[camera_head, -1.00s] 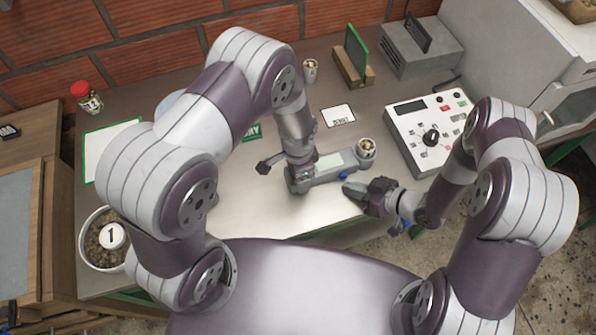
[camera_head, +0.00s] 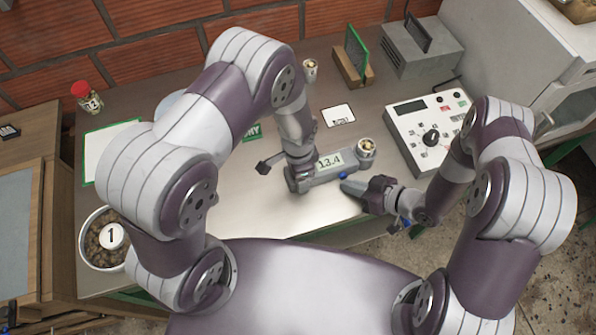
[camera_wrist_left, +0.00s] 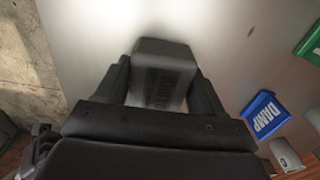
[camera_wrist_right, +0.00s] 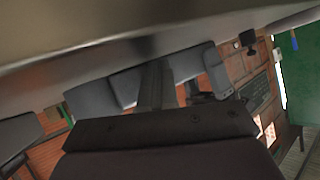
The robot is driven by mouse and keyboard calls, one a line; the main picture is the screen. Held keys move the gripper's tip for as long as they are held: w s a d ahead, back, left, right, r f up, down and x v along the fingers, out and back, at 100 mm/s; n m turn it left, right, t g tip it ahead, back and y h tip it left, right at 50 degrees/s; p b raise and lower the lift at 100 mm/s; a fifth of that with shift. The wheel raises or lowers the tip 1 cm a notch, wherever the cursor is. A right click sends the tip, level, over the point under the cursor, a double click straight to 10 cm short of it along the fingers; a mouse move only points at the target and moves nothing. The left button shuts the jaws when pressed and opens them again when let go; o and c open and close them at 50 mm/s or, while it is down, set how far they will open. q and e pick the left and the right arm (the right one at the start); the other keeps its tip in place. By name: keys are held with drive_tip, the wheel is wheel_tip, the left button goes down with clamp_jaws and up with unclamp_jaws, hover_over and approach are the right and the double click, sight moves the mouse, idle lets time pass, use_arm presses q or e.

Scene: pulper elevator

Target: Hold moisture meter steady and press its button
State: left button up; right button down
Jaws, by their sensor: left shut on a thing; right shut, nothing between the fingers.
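The grey moisture meter (camera_head: 322,170) lies on the steel table in the head view. Its display (camera_head: 330,161) reads 13.4, and a cup of beans sits at its right end (camera_head: 366,148). My left gripper (camera_head: 298,184) is shut on the meter's left end; the left wrist view shows both fingers around the grey body (camera_wrist_left: 160,78). My right gripper (camera_head: 352,188) is shut and empty, its fingertips at or very near the meter's front side. The blue button (camera_head: 343,175) is partly visible just beyond those fingertips; I cannot tell whether they touch it.
A white control panel with a dial (camera_head: 432,128) stands right of the meter. A white card (camera_head: 338,115) lies behind the meter. The blue DAMP block (camera_wrist_left: 264,114) shows in the left wrist view.

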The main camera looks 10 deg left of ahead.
drive_tip(key=shift+s+d, duration=0.4)
drive_tip(key=shift+s, duration=0.3)
use_arm(q)
drive_tip(key=o, duration=1.4)
use_arm(e)
drive_tip(key=s+d, duration=0.3)
drive_tip(key=s, duration=0.2)
drive_tip(key=shift+s, duration=0.1)
use_arm(q)
wheel_tip(320, 180, up, 12)
